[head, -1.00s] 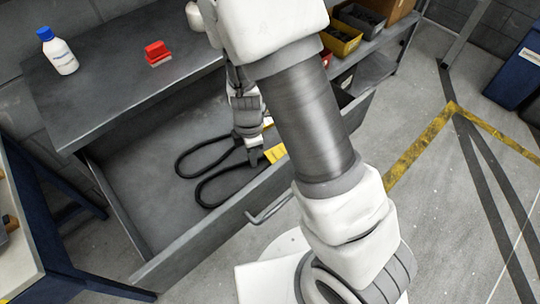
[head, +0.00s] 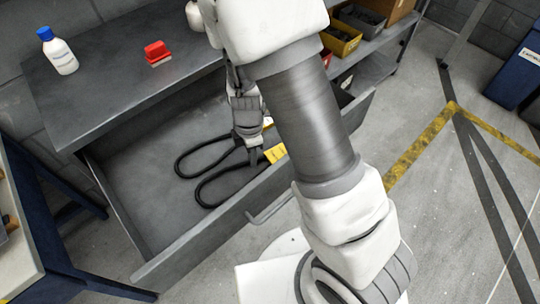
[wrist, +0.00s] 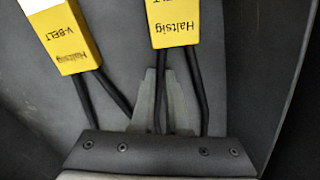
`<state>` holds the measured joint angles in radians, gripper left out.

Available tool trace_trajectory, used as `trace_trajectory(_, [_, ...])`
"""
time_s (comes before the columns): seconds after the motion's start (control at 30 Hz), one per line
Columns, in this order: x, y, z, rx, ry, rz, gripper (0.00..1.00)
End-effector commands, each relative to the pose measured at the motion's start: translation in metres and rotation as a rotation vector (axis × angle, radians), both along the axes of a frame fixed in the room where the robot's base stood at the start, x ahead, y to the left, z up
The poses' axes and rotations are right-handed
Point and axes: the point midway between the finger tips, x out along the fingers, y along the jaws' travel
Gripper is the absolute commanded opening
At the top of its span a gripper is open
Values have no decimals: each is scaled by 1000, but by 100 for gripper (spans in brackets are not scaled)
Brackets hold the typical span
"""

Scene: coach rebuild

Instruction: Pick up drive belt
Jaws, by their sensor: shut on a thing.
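Two black drive belts lie in the open drawer. In the head view one loop (head: 187,153) is farther back and the other (head: 205,199) nearer the front. In the wrist view both have yellow sleeves, the left one (wrist: 65,35) reading "V-BELT" and the right one (wrist: 173,22) partly cut off. My gripper (wrist: 160,95) points down into the drawer and is shut on one strand of the right belt in the wrist view. My gripper also shows in the head view (head: 254,158), partly behind my arm. The belts' lower ends are hidden in the wrist view.
The grey drawer (head: 140,215) has raised walls and a front handle (head: 268,212). On the grey bench top (head: 105,95) stand a white bottle with a blue cap (head: 60,55) and a red-topped block (head: 157,52). A yellow bin (head: 340,42) sits at the back. The drawer's left part is empty.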

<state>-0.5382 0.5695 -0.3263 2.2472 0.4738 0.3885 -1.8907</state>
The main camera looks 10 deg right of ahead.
Motion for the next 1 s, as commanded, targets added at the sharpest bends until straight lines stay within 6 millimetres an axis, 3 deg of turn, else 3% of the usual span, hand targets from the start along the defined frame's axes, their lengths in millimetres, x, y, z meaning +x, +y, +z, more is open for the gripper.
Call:
trace_trajectory(0.3, [1,0,6,1,-2,0,0])
trace_trajectory(0.7, [1,1,80,3,-5,0,0])
trace_trajectory(1.0, [0,0,101,0,-1,0,0])
